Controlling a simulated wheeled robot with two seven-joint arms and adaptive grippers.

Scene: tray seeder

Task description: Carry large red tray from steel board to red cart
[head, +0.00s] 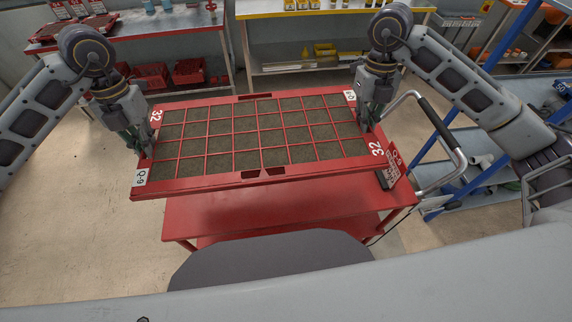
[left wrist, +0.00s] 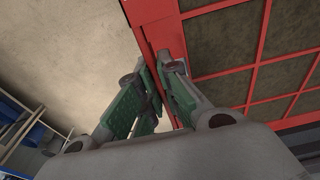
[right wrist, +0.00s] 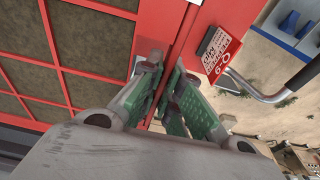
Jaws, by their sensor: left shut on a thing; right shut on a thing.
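The large red tray (head: 253,182), a grid of cells filled with dark soil, is held about level in the head view. My left gripper (head: 143,150) is shut on its left rim, and in the left wrist view the fingers pinch the red rim (left wrist: 166,30). My right gripper (head: 366,124) is shut on its right rim, which also shows in the right wrist view (right wrist: 183,40). The red cart (head: 290,212) is below the tray, its top partly hidden by it. I cannot tell how large the gap between tray and cart is.
The cart's grey handle (head: 445,135) and a labelled plate (head: 392,168) rise at its right end. A blue-framed shelf (head: 470,165) stands further right. Benches with red bins (head: 188,72) and yellow-edged shelving (head: 300,12) are behind. Floor at left is clear.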

